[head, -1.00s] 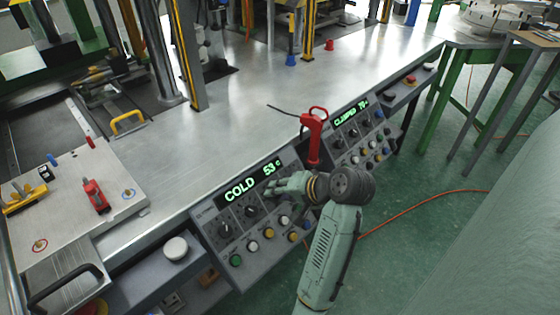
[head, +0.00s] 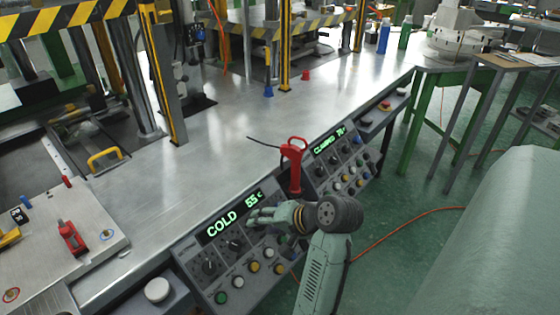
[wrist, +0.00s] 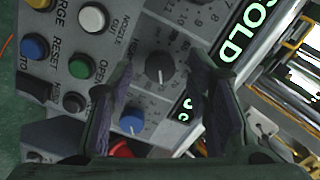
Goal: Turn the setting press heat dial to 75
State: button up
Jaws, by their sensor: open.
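The near control panel (head: 222,282) has a green display (head: 236,214) reading COLD and about 55 c. Two dark dials (head: 208,266) show on it, left of my gripper. My gripper (head: 258,214) is over the panel's right part and covers some controls. In the wrist view, my open fingers (wrist: 163,88) stand either side of a black dial (wrist: 160,68) with a white pointer line and a numbered scale. They seem not to grip it. A blue dial (wrist: 132,120) sits just below, near the left finger.
A red-handled tool (head: 293,165) stands between this panel and a second panel (head: 345,165), whose display seems to read CLAMPED. Coloured buttons (head: 253,267) line the lower panel. The steel tabletop (head: 210,150) behind is largely clear. An orange cable lies on the floor.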

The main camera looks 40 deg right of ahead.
jog(key=v, duration=1)
jog(key=shift+s, duration=0.3)
jog(key=shift+r, duration=0.15)
